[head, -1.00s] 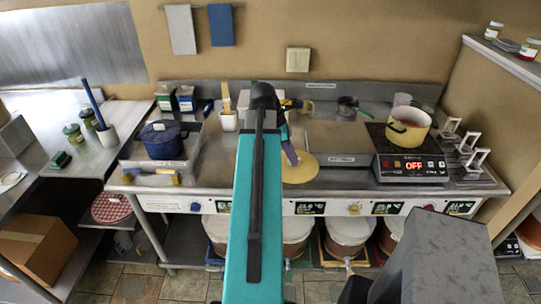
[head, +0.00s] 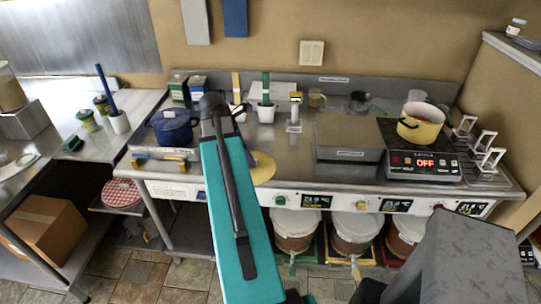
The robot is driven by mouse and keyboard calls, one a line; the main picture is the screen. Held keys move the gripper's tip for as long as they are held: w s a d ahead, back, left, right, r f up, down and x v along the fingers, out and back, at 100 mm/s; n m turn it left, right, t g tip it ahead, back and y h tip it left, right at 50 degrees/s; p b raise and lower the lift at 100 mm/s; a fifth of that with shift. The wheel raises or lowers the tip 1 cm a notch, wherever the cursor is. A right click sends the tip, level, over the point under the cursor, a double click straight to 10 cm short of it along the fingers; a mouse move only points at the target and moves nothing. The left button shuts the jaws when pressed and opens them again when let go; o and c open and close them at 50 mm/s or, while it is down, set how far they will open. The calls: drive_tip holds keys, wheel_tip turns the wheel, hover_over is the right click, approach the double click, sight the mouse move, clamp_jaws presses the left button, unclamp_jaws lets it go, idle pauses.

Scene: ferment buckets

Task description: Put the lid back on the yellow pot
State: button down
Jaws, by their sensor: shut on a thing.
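The yellow pot (head: 420,123) stands open at the top on the hot plate (head: 424,166) at the right, with reddish contents showing. The yellow lid (head: 263,168) is a flat disc at the left centre of the counter, beside my teal arm, which covers its left part. My gripper (head: 250,158) is mostly hidden behind my arm; a small part shows at the lid's upper left edge, and it is shut on the lid. I cannot tell how high the lid is above the counter.
A blue pot (head: 174,127) stands left of my arm. A raised steel plate (head: 349,139) lies between the lid and the hot plate. Crocks with utensils (head: 265,112) stand at the back. A wire rack (head: 487,158) is right of the hot plate. Lidded buckets (head: 296,222) stand below.

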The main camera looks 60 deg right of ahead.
drive_tip(key=w+a+f+n+b, duration=0.1)
drive_tip(key=w+a+f, duration=0.2)
drive_tip(key=w+a, duration=0.4)
drive_tip(key=w+a+f+n+t+h+b, duration=0.1)
drive_tip(key=w+a+f+n, duration=0.15)
drive_tip(key=w+a, duration=0.4)
drive_tip(key=w+a+f+n+b, duration=0.1)
drive_tip(key=w+a+f, duration=0.2)
drive_tip(key=w+a, duration=0.4)
drive_tip(key=w+a+f+b, duration=0.1)
drive_tip(key=w+a+f, duration=0.1)
drive_tip(key=a, duration=0.7)
drive_tip(key=w+a+f+m+b, duration=0.1)
drive_tip(key=w+a+f, duration=0.2)
drive_tip(key=a, duration=0.6)
drive_tip(key=w+a+f+m+b, duration=0.1)
drive_tip(key=w+a+f, duration=0.2)
drive_tip(key=a, duration=0.7)
drive_tip(key=shift+f+g+b, duration=0.3)
drive_tip(key=shift+f+b, duration=0.1)
drive_tip(key=shift+f, duration=0.8)
drive_tip(key=shift+s, duration=0.15)
